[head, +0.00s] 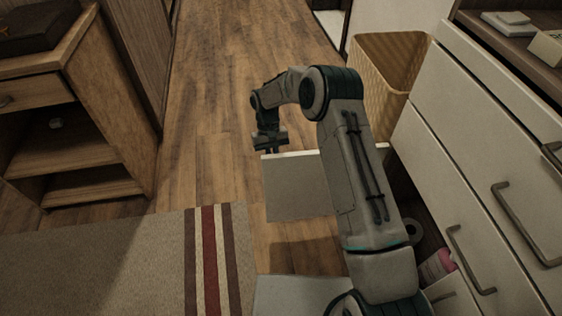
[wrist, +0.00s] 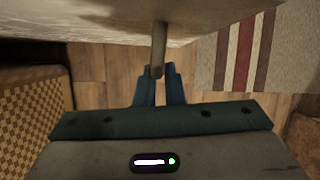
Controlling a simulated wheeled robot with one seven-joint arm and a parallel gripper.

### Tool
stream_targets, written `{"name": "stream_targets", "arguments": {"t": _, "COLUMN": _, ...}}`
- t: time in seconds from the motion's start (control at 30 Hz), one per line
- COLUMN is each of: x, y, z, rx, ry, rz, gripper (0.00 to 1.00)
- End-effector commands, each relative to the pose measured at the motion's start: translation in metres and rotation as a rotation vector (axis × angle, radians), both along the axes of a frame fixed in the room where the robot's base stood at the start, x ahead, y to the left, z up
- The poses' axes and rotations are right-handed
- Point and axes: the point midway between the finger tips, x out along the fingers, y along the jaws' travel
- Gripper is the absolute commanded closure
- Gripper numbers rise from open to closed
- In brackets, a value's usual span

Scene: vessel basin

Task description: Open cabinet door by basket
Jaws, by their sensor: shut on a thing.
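The pale cabinet door (head: 297,188) stands swung out from the white cabinet (head: 470,110), its top edge facing up. It also fills the top of the wrist view (wrist: 90,18). My gripper (head: 268,143) is at the door's outer end. In the wrist view my gripper (wrist: 159,86) is shut on the bar-shaped door handle (wrist: 159,45), which comes down between the fingers. The woven basket (head: 388,68) stands beyond the door, beside the cabinet. A woven surface, likely the basket, shows at the left of the wrist view (wrist: 30,115). My arm hides the door's hinge side.
The open cabinet space holds a pink-labelled item (head: 437,266) and a roll (head: 413,230). Another pale panel (head: 290,295) is at the bottom. A wooden shelf unit (head: 85,125) stands left. A striped rug (head: 120,265) lies front left. The wooden floor (head: 235,60) between is clear.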

Motion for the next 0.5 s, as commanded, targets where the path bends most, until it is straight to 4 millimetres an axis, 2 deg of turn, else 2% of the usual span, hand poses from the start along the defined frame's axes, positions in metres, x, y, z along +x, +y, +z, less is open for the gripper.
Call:
{"name": "stream_targets", "arguments": {"t": 0.03, "x": 0.0027, "y": -0.0075, "z": -0.0007, "rx": -0.015, "ry": 0.001, "rz": -0.007, "gripper": 1.00}}
{"name": "stream_targets", "arguments": {"t": 0.47, "x": 0.0032, "y": -0.0071, "z": -0.0010, "rx": -0.016, "ry": 0.005, "rz": -0.017, "gripper": 1.00}}
{"name": "stream_targets", "arguments": {"t": 0.5, "x": 0.0031, "y": -0.0072, "z": -0.0009, "rx": -0.016, "ry": 0.005, "rz": -0.017, "gripper": 0.88}}
